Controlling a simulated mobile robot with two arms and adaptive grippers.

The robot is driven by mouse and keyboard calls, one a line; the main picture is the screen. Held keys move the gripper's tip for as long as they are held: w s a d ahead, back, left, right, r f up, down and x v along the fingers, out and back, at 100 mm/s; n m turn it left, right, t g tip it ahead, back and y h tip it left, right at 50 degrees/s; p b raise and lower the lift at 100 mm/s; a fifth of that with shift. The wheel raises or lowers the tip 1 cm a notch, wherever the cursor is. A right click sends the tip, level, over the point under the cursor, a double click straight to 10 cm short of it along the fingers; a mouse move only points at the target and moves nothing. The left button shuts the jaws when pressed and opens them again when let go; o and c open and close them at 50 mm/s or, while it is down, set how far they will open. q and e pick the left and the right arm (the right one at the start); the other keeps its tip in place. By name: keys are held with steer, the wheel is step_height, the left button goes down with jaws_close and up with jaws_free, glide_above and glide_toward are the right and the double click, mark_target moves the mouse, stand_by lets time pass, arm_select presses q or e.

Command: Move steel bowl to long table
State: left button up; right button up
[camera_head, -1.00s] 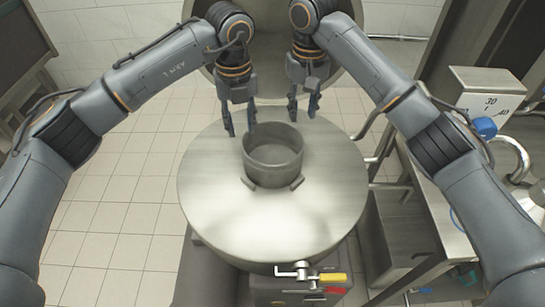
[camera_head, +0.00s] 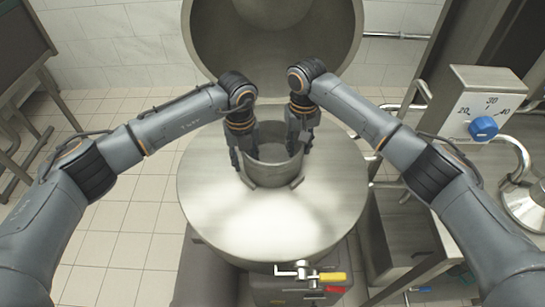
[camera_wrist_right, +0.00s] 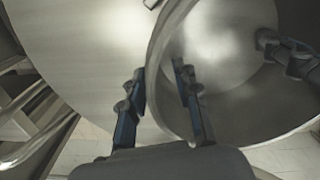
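The steel bowl (camera_head: 273,172) is a grey cylinder with small handles near its base. It stands upright on a round steel top. My left gripper (camera_head: 243,152) is at its left rim, fingers pointing down and apart, seemingly one on each side of the wall. My right gripper (camera_head: 300,140) is at its right rim. In the right wrist view, the right gripper (camera_wrist_right: 160,100) is open, one finger outside and one inside the bowl (camera_wrist_right: 158,62), with gaps to the wall. The left gripper (camera_wrist_right: 285,52) shows at the opposite rim. I cannot clearly make out the long table.
The round steel top (camera_head: 215,215) has free room in front of the bowl. A large open steel vessel (camera_head: 275,45) is behind. A control box with a blue knob (camera_head: 483,127) and a steel bench (camera_head: 425,215) stand right. A yellow-handled tap (camera_head: 330,279) is in front.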

arm_select(q)
jaws_close()
arm_select(e)
jaws_close()
arm_select(q)
steer(key=shift+w+r, duration=0.1)
steer(key=shift+r, duration=0.1)
arm_select(e)
steer(key=shift+w+r, duration=0.1)
steer(key=shift+r, duration=0.05)
